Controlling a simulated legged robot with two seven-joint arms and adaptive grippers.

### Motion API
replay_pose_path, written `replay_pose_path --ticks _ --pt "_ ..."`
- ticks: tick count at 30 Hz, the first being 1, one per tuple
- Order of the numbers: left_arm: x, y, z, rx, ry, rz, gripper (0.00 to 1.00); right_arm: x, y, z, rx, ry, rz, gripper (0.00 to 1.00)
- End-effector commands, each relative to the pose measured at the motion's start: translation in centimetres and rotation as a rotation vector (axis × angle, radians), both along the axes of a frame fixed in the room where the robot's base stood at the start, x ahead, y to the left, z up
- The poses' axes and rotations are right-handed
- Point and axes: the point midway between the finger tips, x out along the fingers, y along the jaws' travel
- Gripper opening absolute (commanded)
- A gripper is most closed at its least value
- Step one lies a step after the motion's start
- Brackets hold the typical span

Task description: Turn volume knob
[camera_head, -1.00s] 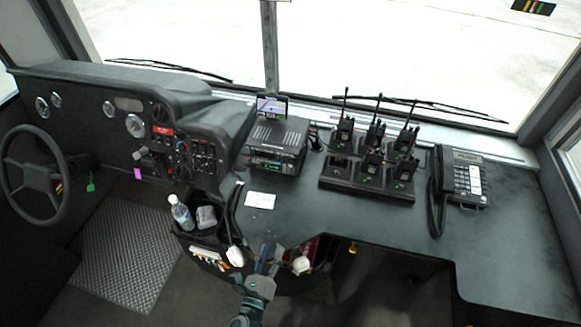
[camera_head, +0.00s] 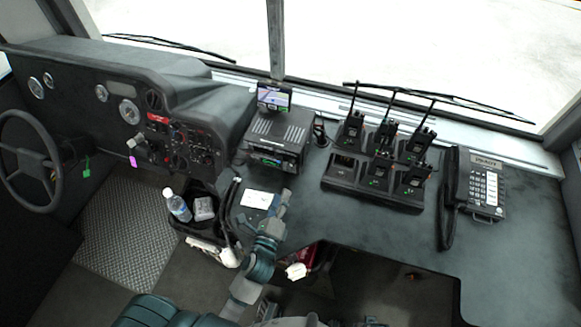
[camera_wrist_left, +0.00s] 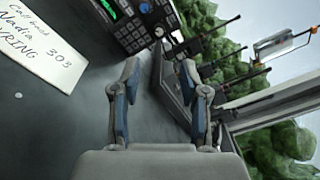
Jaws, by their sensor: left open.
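The black radio unit (camera_head: 275,140) sits on the dash, with a small lit display and controls on its front face. I cannot tell from the frames whether this is the volume knob. My left gripper (camera_head: 284,198) is over the dash in front of the radio, apart from it. In the left wrist view its two fingers (camera_wrist_left: 158,78) are spread with nothing between them.
A handwritten note (camera_head: 257,199) lies in front of the radio. A rack of handheld radios (camera_head: 372,183) with upright antennas stands to the right, then a desk phone (camera_head: 476,190). A bin with a bottle (camera_head: 178,206) is at left. A small screen (camera_head: 273,97) stands behind the radio.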

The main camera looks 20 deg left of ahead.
Motion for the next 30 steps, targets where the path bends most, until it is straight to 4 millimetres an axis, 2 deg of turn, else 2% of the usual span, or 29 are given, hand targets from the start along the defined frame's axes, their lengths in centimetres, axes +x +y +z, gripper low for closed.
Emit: replay_pose_path --ticks 1,6,13,18,27,28,30 --pt "1.4 0.0 0.2 0.002 -0.004 0.001 0.44 0.0 0.0 -0.1 0.000 0.000 0.000 0.40" --pt "5.5 0.1 0.2 0.001 -0.003 0.001 0.44 -0.1 0.0 -0.6 0.001 0.001 0.000 0.40" --pt "9.5 0.2 0.0 0.002 -0.002 0.001 0.44 -0.1 0.1 -0.5 0.001 0.001 0.000 0.40" --pt "10.9 0.2 0.0 0.001 -0.001 0.001 0.44 0.0 0.1 -0.3 0.001 -0.002 0.000 0.40" --pt "11.1 0.2 0.0 0.000 0.000 0.000 0.44 0.0 0.1 -0.2 0.001 -0.001 0.000 0.40" --pt "11.1 0.2 0.0 0.001 -0.001 0.001 0.39 0.0 0.1 -0.2 0.001 -0.001 0.000 0.40" --pt "11.1 0.2 0.0 0.001 0.000 0.000 0.22 0.0 0.1 -0.2 0.001 -0.001 0.000 0.40"
